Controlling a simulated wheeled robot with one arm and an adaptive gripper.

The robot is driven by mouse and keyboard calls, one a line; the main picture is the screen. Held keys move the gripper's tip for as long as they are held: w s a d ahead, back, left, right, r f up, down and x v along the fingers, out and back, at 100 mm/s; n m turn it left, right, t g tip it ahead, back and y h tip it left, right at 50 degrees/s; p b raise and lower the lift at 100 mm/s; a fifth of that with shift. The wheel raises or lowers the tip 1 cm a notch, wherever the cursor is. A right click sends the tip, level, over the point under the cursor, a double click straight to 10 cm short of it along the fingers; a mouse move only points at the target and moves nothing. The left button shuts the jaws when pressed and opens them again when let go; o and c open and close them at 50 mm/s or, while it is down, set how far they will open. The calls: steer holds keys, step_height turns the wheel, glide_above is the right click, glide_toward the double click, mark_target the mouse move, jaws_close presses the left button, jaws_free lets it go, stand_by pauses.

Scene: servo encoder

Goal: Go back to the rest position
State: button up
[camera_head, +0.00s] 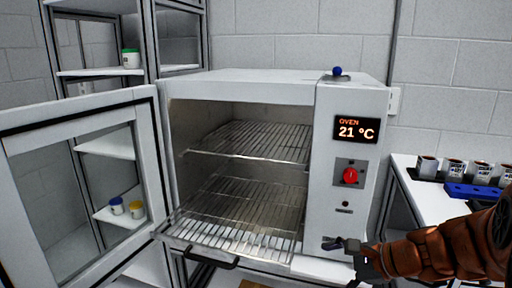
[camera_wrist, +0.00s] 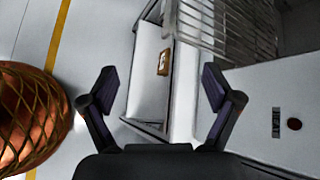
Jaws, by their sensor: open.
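My gripper (camera_head: 343,243) is in front of the lower right front of the white oven (camera_head: 345,100), below its red knob (camera_head: 350,175). In the wrist view my gripper (camera_wrist: 158,78) has its two dark fingers spread wide, with nothing between them. My brown arm reaches in from the right of the head view. The oven door (camera_head: 152,150) stands open to the left. The wire racks (camera_head: 255,141) inside look empty, and the lower one sticks out of the opening. The oven display (camera_head: 357,129) reads 21 °C.
A shelf unit (camera_head: 100,72) behind the door holds a green-lidded jar (camera_head: 131,58). The wrist view shows a small brown object (camera_wrist: 164,62) below the racks.

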steer(key=s+a+f+n+g+h+b, duration=0.1)
steer(key=s+a+f+n+g, duration=0.25)
steer(key=s, duration=0.35)
steer(key=s+a+f+n+g+h+b, duration=0.1)
steer(key=s+a+f+n+g+h, duration=0.15)
steer(key=s+f+n, duration=0.4)
steer(key=s+d+f+n+g+h+b, duration=0.3)
steer(key=s+d+n+h, duration=0.4)
steer(key=s, duration=0.4)
step_height(320, 180, up, 23)
steer(key=s+t+y+p, duration=0.1)
steer(key=p, duration=2)
steer(key=shift+d+p, duration=0.25)
steer(key=shift+p, duration=0.1)
steer(key=shift+y, duration=0.25)
